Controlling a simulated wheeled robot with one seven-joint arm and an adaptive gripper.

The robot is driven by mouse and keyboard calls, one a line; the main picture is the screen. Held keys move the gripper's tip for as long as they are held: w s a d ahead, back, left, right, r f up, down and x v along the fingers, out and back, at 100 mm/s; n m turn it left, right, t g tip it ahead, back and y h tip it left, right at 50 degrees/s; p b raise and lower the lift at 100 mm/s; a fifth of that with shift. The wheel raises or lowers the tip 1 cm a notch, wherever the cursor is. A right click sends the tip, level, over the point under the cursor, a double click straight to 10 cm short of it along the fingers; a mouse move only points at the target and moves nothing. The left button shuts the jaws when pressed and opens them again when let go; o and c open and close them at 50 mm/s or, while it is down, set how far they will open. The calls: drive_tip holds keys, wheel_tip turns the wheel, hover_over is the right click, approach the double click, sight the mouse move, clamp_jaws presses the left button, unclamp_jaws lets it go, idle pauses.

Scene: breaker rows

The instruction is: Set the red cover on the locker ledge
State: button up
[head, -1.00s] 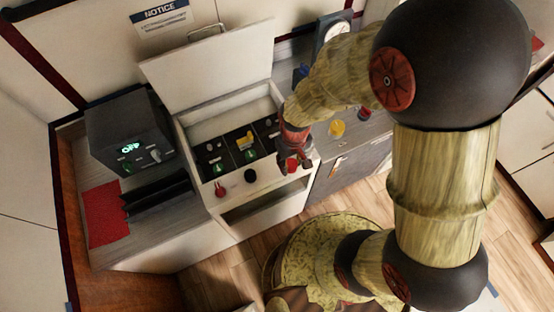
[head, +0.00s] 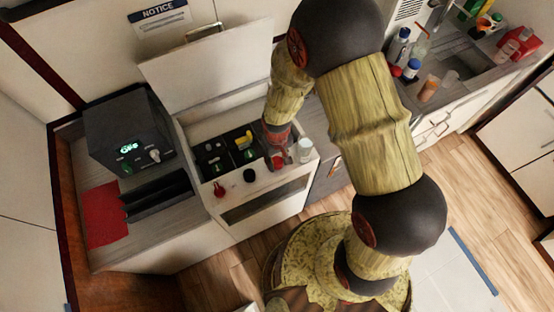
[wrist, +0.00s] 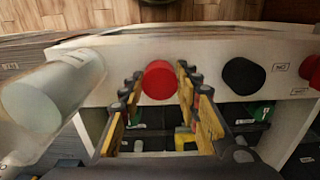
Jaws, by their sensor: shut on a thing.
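The red cover (wrist: 160,82) shows in the wrist view as a round red piece between my fingertips, over the pale front ledge (wrist: 205,62). My gripper (wrist: 158,92) is shut on it, one finger on each side. In the head view my gripper (head: 277,155) points down at the right part of the ledge (head: 236,193) of the open white locker, and largely hides the cover. I cannot tell whether the cover touches the ledge.
A black round piece (wrist: 243,76) and another red one (wrist: 312,75) sit along the ledge to the right. A pale cylinder (wrist: 55,92) stands close left of my fingers; the head view shows it too (head: 304,150). Breakers (head: 246,150) lie behind. The lid (head: 210,68) stands open.

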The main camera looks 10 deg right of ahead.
drive_tip(key=o, duration=0.6)
drive_tip(key=shift+f, duration=0.15)
drive_tip(key=o, duration=0.4)
drive_tip(key=shift+o, duration=0.2)
wheel_tip(320, 180, up, 13)
wheel_tip(320, 180, up, 6)
drive_tip(key=t, duration=0.1)
hover_over(277, 161)
drive_tip(key=d, duration=0.2)
drive_tip(key=s+d+r+m+t, duration=0.1)
drive_tip(key=s+d+r, duration=0.2)
drive_tip(key=r, duration=0.4)
drive_tip(key=s+d+r+m+t, duration=0.1)
drive_tip(key=s+d+r+t, duration=0.1)
drive_tip(key=s+r, duration=0.3)
drive_tip(key=s+d+r+m+t, duration=0.1)
drive_tip(key=s+d+r, duration=0.2)
drive_tip(key=r, duration=0.7)
drive_tip(key=shift+s+d+r+t, duration=0.2)
drive_tip(key=shift+s+d+t, duration=0.1)
drive_tip(key=shift+s, duration=0.55)
